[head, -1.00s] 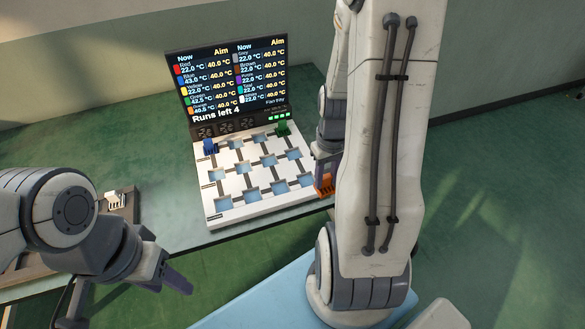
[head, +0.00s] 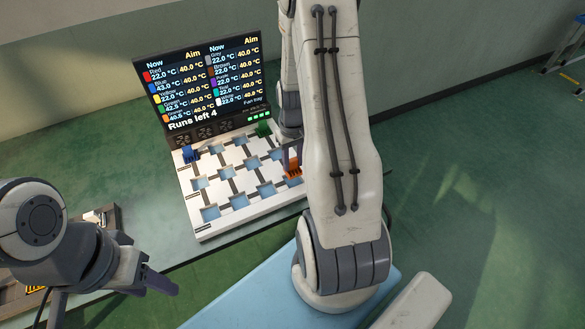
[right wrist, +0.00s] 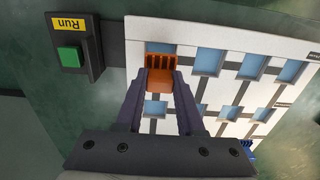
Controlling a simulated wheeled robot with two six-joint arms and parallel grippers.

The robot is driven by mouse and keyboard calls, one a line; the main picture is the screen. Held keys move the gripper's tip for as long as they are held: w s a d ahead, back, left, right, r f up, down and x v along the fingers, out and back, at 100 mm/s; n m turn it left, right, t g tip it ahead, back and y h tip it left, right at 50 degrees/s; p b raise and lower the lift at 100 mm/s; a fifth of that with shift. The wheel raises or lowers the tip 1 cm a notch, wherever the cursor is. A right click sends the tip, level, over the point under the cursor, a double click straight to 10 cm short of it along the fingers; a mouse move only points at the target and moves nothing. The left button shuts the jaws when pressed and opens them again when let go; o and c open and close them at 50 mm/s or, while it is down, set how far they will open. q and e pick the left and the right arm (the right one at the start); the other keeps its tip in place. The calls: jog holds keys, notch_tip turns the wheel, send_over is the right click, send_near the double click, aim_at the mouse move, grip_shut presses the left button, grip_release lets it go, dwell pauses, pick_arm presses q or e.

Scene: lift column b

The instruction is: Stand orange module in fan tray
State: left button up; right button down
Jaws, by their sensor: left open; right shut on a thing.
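The fan tray is a white board (head: 252,213) with rows of blue square pockets, below a dark display panel (head: 200,80). My right gripper (head: 291,156) points down at the tray's right side, shut on the orange module (head: 292,169). In the right wrist view the orange module (right wrist: 160,75) is between the fingertips (right wrist: 161,88), at a corner pocket; I cannot tell whether its foot is inside. A blue module (head: 190,153) and a green module (head: 264,129) stand in the tray's back row. My left gripper (head: 112,292) is open and empty at the lower left.
A box with a green Run button (right wrist: 72,54) is beside the tray in the right wrist view. A brown holder (head: 65,245) with a white piece (head: 95,217) lies at the left. The green table (head: 60,150) is clear left of the display. The display reads "Runs left 4".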

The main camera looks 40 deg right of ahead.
aim_at(293, 168)
jog(key=shift+f, duration=2)
jog(key=shift+f, duration=0.15)
jog(key=c, duration=0.5)
grip_release()
notch_tip(293, 168, up, 12)
jog(key=shift+r, duration=0.2)
